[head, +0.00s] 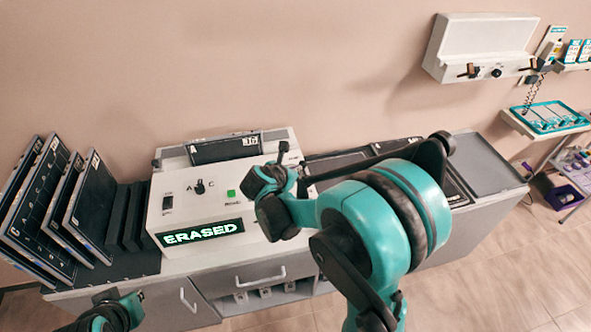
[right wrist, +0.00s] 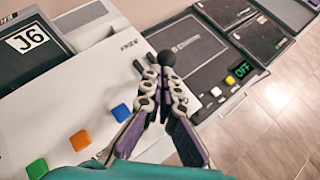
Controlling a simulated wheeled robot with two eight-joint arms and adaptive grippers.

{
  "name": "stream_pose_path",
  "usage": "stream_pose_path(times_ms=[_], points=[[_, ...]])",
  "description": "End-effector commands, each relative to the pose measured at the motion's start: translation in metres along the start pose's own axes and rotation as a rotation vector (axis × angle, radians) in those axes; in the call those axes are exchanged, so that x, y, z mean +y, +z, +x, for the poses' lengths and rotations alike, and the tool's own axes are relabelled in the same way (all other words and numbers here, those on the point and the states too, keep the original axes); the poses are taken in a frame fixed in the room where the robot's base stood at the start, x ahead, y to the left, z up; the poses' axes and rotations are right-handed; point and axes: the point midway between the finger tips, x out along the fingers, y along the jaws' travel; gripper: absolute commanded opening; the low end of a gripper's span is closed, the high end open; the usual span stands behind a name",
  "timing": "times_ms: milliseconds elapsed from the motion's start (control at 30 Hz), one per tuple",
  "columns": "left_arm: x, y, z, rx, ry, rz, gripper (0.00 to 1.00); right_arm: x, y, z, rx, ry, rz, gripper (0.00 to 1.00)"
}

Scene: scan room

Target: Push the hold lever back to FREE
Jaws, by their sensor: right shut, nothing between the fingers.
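The hold lever shows as a short black stick with a round knob (head: 283,147) at the right rear of the white reader, beside the slot. In the right wrist view its black ball knob (right wrist: 167,58) stands just at the fingertips of my right gripper (right wrist: 157,72). The fingers are shut with nothing between them; I cannot tell whether they touch the knob. In the head view my right gripper (head: 268,182) is over the reader's right side. My left gripper (head: 118,310) is low at the left, its fingers unclear.
The white reader (head: 160,222) has a lit ERASED display (head: 202,233), a selector knob (head: 200,187) and a green button (head: 231,193). A J6 cassette (head: 225,150) lies at its back. Dark cassettes (head: 90,205) lean at the left.

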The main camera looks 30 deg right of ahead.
Motion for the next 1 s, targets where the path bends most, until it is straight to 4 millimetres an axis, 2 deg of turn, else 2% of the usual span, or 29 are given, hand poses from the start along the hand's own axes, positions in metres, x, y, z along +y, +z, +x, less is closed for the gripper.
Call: stream_pose_path(times_ms=[467,700,1000], points=[[0.0,-0.014,-0.02,0.0,0.0,0.0,0.0,0.016,0.019,0.005,0.143,-0.102,-0.098,0.0],[0.0,-0.022,-0.031,0.0,0.0,0.0,0.0,0.032,0.031,0.016,0.301,-0.211,-0.208,0.0],[0.0,-0.026,-0.036,0.0,0.0,0.0,0.0,0.049,0.039,0.031,0.468,-0.327,-0.325,0.0]])
